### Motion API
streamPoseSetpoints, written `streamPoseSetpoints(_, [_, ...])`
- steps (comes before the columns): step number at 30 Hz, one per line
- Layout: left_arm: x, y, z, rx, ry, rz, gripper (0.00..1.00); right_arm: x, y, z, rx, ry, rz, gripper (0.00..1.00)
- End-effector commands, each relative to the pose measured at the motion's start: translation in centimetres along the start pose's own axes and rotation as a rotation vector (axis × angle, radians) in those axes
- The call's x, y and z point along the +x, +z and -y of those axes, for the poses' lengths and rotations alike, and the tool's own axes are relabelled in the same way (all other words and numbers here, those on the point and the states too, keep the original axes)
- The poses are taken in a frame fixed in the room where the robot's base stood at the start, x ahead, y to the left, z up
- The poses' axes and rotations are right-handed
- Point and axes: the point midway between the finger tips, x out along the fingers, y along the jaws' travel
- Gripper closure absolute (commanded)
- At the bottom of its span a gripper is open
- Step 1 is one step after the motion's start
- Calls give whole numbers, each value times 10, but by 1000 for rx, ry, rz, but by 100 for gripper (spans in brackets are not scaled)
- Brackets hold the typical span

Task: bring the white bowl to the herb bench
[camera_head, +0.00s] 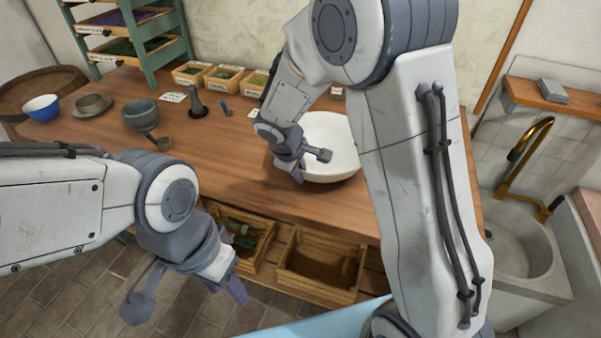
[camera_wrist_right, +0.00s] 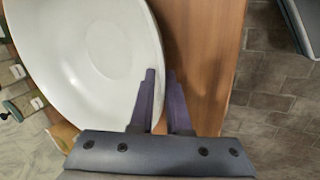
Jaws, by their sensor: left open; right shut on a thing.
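The white bowl (camera_head: 336,160) is on or just above the wooden herb bench (camera_head: 235,160) in the head view, partly hidden behind my right arm. My right gripper (camera_head: 297,172) is at the bowl's left rim. In the right wrist view, the fingers of my right gripper (camera_wrist_right: 160,95) are shut on the rim of the white bowl (camera_wrist_right: 85,55), one on each side of the wall. The bowl looks empty.
Herb boxes (camera_head: 222,77) line the back. A sink (camera_head: 520,240) is at right. Open crates (camera_head: 320,262) sit below the bench front.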

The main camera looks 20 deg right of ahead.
Motion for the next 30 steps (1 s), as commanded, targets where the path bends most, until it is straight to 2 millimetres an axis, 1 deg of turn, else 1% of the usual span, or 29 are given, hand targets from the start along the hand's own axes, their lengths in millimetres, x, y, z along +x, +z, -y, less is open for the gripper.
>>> streamPoseSetpoints(5, [0, 0, 0, 0, 0, 0, 50, -2, -1, -2, 0, 4, -5, 100])
streamPoseSetpoints(9, [3, 0, 0, 0, 0, 0, 50, 1, -1, -1, 0, 4, -5, 100])
streamPoseSetpoints(10, [3, 0, 0, 0, 0, 0, 50, 2, 0, 1, 0, 1, -1, 82])
streamPoseSetpoints(11, [2, 0, 0, 0, 0, 0, 50, 2, 0, 0, 0, 1, -1, 70])
streamPoseSetpoints(12, [2, 0, 0, 0, 0, 0, 50, 1, 0, 0, 0, 1, -1, 55])
streamPoseSetpoints(23, [-1, 0, 0, 0, 0, 0, 50, -1, 0, -1, 0, 1, -1, 55])
streamPoseSetpoints(26, [-2, 0, 0, 0, 0, 0, 50, -10, -1, -2, 0, 3, -5, 55])
streamPoseSetpoints(30, [-6, 0, 0, 0, 0, 0, 50, -37, -1, -2, 0, 3, -6, 55])
